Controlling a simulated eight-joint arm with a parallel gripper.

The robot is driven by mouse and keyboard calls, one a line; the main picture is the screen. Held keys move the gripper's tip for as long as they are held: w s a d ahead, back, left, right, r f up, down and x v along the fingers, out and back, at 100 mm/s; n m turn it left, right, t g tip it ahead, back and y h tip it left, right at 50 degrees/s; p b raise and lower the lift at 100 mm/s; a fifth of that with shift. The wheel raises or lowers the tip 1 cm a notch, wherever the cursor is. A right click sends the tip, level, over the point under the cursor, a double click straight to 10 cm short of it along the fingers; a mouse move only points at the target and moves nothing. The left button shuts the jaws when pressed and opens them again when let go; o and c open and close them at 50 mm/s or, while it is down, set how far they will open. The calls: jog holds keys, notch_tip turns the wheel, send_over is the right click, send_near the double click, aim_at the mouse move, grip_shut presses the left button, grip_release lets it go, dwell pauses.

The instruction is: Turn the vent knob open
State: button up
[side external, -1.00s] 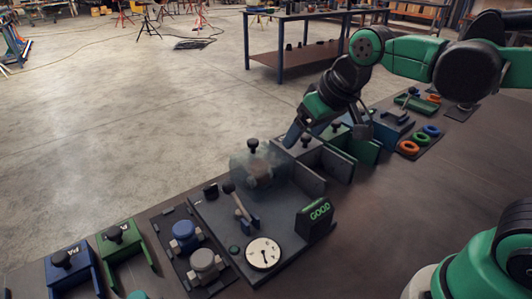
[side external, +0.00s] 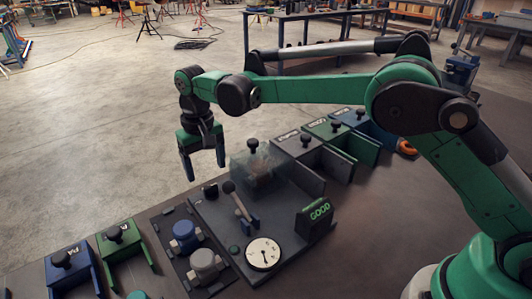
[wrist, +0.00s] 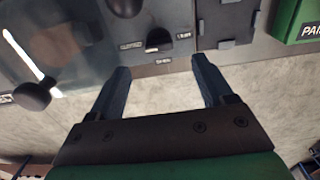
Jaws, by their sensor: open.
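The vent knob appears to be the small dark knob (side external: 210,190) at the far edge of the test panel (side external: 218,215), left of the clear cover. My gripper (side external: 205,171) is open and empty above the panel's far edge, fingers pointing down, apart from the knob. In the wrist view its fingertips (wrist: 160,65) frame the area just below the knob. I cannot tell which way the knob is turned.
A clear cover with a black knob (side external: 253,144) stands close right of my gripper. A lever with a black ball (side external: 228,187) rises from the panel. Blue (side external: 185,235) and grey fittings stand left.

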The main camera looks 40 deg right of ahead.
aim_at(211, 191)
jog(key=shift+f, duration=2.4)
grip_shut()
